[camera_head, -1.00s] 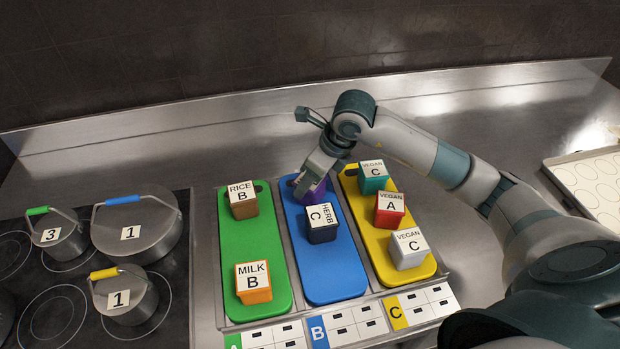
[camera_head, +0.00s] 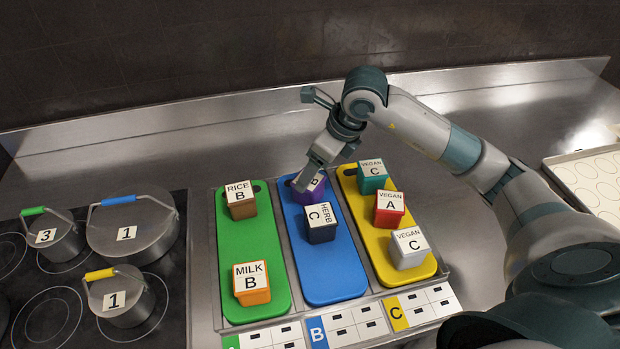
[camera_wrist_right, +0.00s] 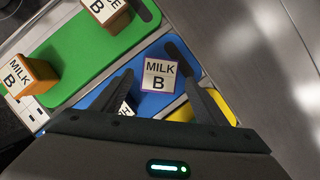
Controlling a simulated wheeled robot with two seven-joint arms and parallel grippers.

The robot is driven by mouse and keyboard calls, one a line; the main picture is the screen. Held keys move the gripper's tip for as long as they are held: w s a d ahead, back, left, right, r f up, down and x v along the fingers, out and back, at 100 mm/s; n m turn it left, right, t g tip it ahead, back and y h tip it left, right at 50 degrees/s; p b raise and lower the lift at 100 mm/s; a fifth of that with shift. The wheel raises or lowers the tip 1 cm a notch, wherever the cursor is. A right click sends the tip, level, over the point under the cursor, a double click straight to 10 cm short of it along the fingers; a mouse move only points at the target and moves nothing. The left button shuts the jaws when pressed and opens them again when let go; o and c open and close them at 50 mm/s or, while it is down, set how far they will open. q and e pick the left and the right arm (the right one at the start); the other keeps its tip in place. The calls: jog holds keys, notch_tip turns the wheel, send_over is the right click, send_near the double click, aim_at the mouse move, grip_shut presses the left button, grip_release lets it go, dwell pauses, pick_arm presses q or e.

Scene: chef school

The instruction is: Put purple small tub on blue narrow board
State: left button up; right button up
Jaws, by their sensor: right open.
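The purple small tub (camera_head: 312,189) sits on the far end of the blue narrow board (camera_head: 333,275), behind the dark herb tub. Its white lid reads MILK B in the right wrist view (camera_wrist_right: 159,75). My right gripper (camera_head: 308,181) is just above the purple tub and partly hides it in the head view. In the right wrist view my right gripper (camera_wrist_right: 155,88) is open, with its two fingers apart and the purple tub beyond and between them. My left gripper is not in view.
The dark herb tub (camera_head: 321,229) stands on the same board. The green board (camera_head: 252,232) carries two tubs; the yellow board (camera_head: 377,247) carries teal, red and grey tubs. Several lidded pots (camera_head: 132,222) stand on the stove at left. A tray (camera_head: 590,180) lies at right.

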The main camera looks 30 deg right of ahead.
jog(key=b+v, duration=0.1)
jog(key=v, duration=0.6)
jog(key=shift+s+r, duration=0.15)
jog(key=shift+r, duration=0.05)
